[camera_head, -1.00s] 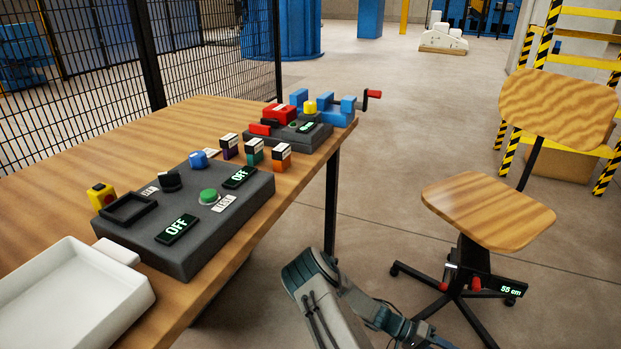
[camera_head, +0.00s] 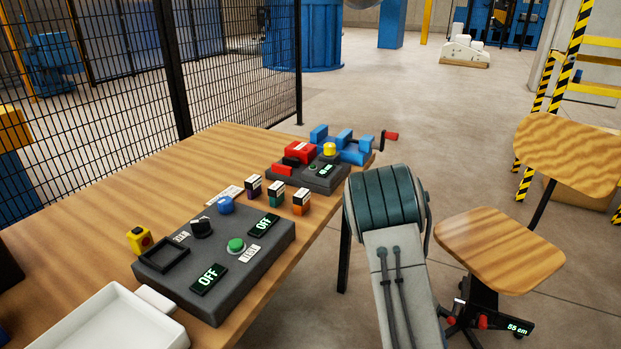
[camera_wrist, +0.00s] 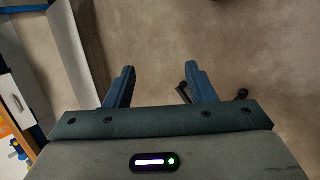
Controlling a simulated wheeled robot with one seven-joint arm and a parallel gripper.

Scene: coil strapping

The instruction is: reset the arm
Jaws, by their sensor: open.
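My gripper (camera_wrist: 160,88) shows in the wrist view with its two blue-grey fingers spread apart. In the head view the gripper is out of frame. A thick grey link of my arm stands in front of the table's right edge, between the table and the chair.
A dark control box (camera_head: 190,295) with OFF displays, a white tray (camera_head: 100,330), small labelled blocks (camera_head: 276,193) and a blue vise with a red handle (camera_head: 352,150) are on the table. A wooden chair (camera_head: 500,250) stands right of my arm. Black mesh fencing (camera_head: 115,60) is behind.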

